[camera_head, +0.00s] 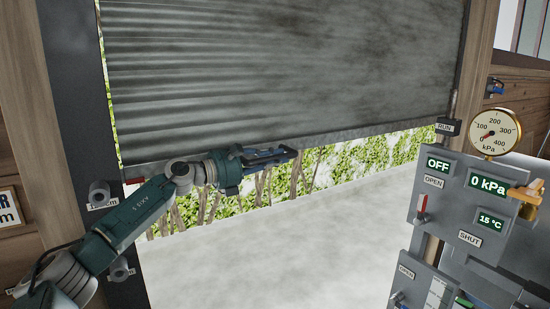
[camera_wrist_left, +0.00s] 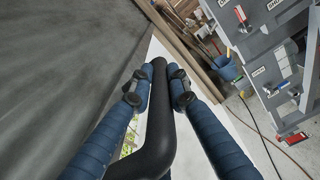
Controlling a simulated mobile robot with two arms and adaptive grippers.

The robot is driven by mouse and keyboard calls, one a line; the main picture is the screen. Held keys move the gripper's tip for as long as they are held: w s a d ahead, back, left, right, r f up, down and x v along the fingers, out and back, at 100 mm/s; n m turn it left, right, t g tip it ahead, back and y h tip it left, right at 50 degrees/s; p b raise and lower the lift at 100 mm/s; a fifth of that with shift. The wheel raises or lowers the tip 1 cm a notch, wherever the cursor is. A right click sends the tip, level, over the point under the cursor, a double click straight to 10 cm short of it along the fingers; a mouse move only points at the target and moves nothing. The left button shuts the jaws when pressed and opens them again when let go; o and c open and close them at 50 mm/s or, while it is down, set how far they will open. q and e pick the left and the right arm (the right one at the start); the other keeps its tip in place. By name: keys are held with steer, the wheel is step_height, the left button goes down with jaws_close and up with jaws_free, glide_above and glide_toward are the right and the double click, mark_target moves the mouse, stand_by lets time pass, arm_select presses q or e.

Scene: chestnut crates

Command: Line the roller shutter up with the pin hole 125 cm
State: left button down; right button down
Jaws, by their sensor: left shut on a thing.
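The grey ribbed roller shutter (camera_head: 280,70) is partly raised, with its bottom rail (camera_head: 370,132) above the floor. It also fills the left of the left wrist view (camera_wrist_left: 60,70). My left gripper (camera_head: 285,153) is at the rail. In the left wrist view its blue fingers (camera_wrist_left: 160,90) are shut on a black bent handle (camera_wrist_left: 155,145). A grey pin socket (camera_head: 99,192) stands on the dark left post, above a partly covered label ending in "cm". A small red mark (camera_head: 133,181) shows at the rail's left end, slightly above the socket's middle. My right gripper is not in view.
A second socket (camera_head: 120,268) sits lower on the post, beside my left arm. At right stands a grey control panel (camera_head: 440,195) reading OFF and 0 kPa, with a gauge (camera_head: 493,132). A blue bucket (camera_wrist_left: 226,68) stands near the panel. The pale floor below the shutter is clear.

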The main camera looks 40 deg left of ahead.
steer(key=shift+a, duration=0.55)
arm_select(q)
steer(key=c, duration=2)
jaws_free()
steer(key=shift+r, duration=0.15)
steer(key=o, duration=0.4)
steer(key=shift+w+d, duration=0.15)
steer(key=shift+c, duration=0.2)
steer(key=shift+w+d, duration=0.1)
steer(key=shift+w, duration=0.15)
steer(key=shift+s+r, duration=0.15)
steer(key=shift+r, duration=0.05)
step_height(320, 180, up, 10)
steer(key=shift+d+f, duration=0.1)
steer(key=shift+f, duration=0.1)
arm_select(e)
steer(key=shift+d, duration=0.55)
